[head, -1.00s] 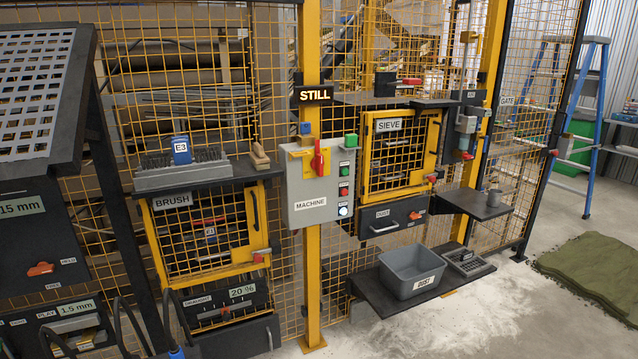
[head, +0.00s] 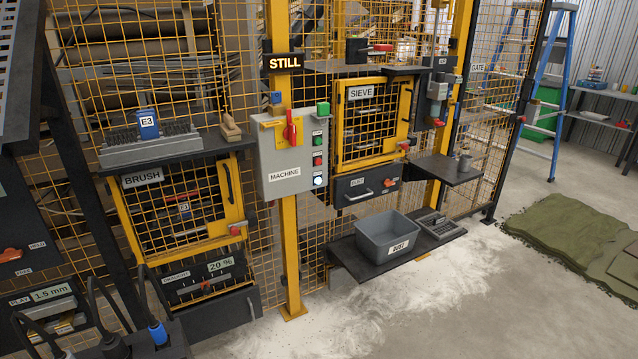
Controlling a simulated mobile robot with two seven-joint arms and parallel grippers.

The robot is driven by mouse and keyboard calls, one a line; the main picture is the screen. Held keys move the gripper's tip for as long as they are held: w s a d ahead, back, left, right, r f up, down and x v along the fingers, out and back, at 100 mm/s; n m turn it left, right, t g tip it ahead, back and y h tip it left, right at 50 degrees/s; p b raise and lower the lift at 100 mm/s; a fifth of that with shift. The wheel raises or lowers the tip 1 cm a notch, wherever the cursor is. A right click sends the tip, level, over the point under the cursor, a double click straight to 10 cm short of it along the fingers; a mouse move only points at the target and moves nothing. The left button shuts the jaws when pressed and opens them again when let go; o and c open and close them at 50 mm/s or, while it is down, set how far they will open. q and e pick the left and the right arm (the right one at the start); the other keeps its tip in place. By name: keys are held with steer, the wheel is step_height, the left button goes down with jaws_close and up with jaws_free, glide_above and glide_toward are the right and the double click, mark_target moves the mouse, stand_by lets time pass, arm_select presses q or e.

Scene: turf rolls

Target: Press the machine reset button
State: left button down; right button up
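The grey MACHINE box (head: 285,190) is mounted on a yellow post at the middle of the head view. A red rotary handle (head: 291,128) on a yellow plate is at its upper left, upright. Down its right side run a green button (head: 317,141), a red button (head: 317,160) and a white, lit button (head: 318,181). Their small labels are too small to read. A green block (head: 323,109) and a blue block (head: 276,98) sit at its top. A sign above reads STILL (head: 284,62). Neither of my grippers is in view.
The BRUSH cage (head: 180,215) is left of the box, the SIEVE cage (head: 372,120) right. A grey DUST tub (head: 388,236) sits on a low black shelf. Black cables (head: 105,315) stand at the lower left. Turf (head: 565,228) lies at right. Powder-marked floor in front is open.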

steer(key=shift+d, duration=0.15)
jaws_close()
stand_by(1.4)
